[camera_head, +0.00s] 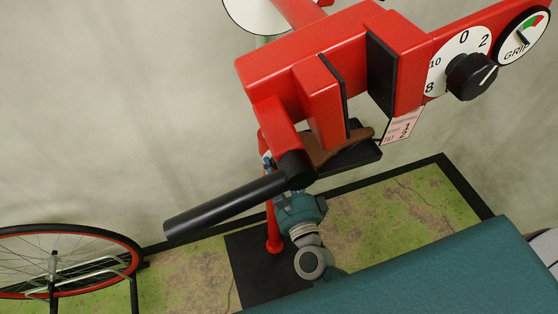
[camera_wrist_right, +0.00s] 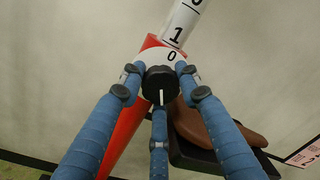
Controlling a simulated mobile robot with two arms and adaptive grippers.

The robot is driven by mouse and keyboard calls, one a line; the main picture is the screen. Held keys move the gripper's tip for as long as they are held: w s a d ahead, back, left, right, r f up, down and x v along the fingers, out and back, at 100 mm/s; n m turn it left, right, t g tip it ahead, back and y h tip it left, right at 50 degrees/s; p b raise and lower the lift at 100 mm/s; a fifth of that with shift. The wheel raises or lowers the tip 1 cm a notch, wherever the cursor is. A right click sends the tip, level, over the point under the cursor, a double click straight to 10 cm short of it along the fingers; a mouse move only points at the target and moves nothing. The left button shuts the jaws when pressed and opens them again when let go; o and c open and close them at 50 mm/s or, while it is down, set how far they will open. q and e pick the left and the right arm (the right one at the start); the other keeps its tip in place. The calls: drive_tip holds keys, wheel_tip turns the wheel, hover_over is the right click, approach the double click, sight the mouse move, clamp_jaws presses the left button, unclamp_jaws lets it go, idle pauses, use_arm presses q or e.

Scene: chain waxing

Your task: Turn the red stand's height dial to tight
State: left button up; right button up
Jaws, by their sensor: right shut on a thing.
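The red stand (camera_head: 320,95) fills the upper middle of the head view, with a clamp head and a black lever. In the right wrist view its red post (camera_wrist_right: 128,125) runs behind the height dial, a black knob (camera_wrist_right: 161,86) with a white pointer line. The line points down in that picture; a white face with a 0 shows above the knob. My right gripper (camera_wrist_right: 160,80) has its blue fingers closed around the knob. In the head view that gripper is mostly hidden behind the stand. No tight mark is visible by the knob. My left gripper is out of view.
The stand also carries a numbered dial (camera_head: 471,76) and a GRIP gauge (camera_head: 522,36). A brown saddle (camera_wrist_right: 220,121) and black tray (camera_wrist_right: 190,155) are close right of the fingers. The black lever (camera_head: 225,207) sticks out left. A bicycle wheel (camera_head: 60,262) is at lower left.

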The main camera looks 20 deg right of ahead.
drive_tip(key=shift+a, duration=0.15)
drive_tip(key=o, duration=1.1)
drive_tip(key=shift+s, duration=0.1)
drive_tip(key=s, duration=1.2)
drive_tip(key=shift+f, duration=0.3)
drive_tip(key=shift+w, duration=0.1)
